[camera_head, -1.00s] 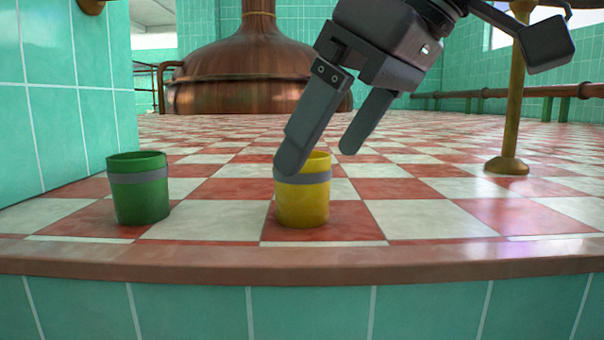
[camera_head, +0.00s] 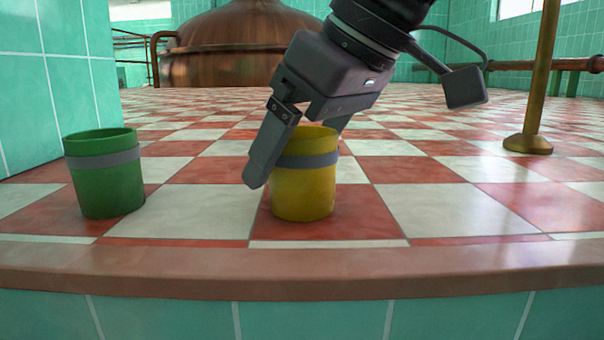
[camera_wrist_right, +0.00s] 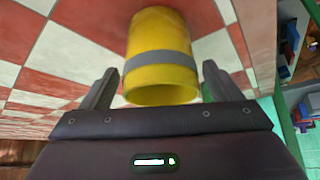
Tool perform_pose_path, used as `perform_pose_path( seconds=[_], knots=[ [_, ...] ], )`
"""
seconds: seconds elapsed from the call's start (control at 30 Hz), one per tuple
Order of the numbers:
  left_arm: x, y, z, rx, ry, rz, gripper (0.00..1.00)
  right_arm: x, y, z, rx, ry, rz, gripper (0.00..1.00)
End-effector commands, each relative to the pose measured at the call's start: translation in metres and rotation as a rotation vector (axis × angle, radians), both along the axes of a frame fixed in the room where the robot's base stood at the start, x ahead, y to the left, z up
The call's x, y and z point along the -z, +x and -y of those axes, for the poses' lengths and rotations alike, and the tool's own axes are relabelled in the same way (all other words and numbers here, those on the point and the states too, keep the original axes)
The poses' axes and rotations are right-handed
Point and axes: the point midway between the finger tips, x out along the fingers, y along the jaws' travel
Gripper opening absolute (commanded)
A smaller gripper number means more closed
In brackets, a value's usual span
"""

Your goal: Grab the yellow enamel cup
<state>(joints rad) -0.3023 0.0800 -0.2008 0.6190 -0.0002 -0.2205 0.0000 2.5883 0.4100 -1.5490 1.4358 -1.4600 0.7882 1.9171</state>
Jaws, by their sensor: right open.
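The yellow enamel cup (camera_head: 304,190), with a grey band, stands upright on the checkered tile ledge near its front edge. My right gripper (camera_head: 297,160) is open at the cup. One finger is in front of the cup's left side in the head view; the other is mostly hidden behind the cup. In the right wrist view the yellow cup (camera_wrist_right: 160,50) lies between the two spread fingers of the gripper (camera_wrist_right: 158,88), with a gap showing on each side. My left gripper is not in view.
A green cup (camera_head: 106,180) with a grey band stands to the left on the ledge (camera_head: 300,270). A brass post (camera_head: 535,90) rises at the right. A copper kettle (camera_head: 225,55) stands at the back. Tiles right of the yellow cup are clear.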

Motion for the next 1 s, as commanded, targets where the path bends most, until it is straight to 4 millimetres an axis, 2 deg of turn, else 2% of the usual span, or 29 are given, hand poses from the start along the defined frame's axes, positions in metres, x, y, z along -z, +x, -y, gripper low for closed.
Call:
perform_pose_path(
  seconds=[0.1,0.37,0.47,0.73,1.0],
  knots=[
    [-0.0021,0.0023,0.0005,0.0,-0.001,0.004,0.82,0.0076,0.0026,-0.0043,-0.001,0.001,0.0,0.85],
    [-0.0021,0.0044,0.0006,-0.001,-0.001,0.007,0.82,0.0097,0.0032,-0.0053,0.001,0.001,0.002,0.85],
    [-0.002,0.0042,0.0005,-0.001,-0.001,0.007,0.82,0.0096,0.0032,-0.0052,0.001,0.001,0.002,0.74],
    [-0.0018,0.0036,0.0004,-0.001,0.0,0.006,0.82,0.0097,0.0033,-0.0051,0.001,0.001,0.002,0.39],
    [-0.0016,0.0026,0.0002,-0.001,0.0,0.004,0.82,0.0092,0.0032,-0.0052,0.001,0.0,0.001,0.36]
  ],
)
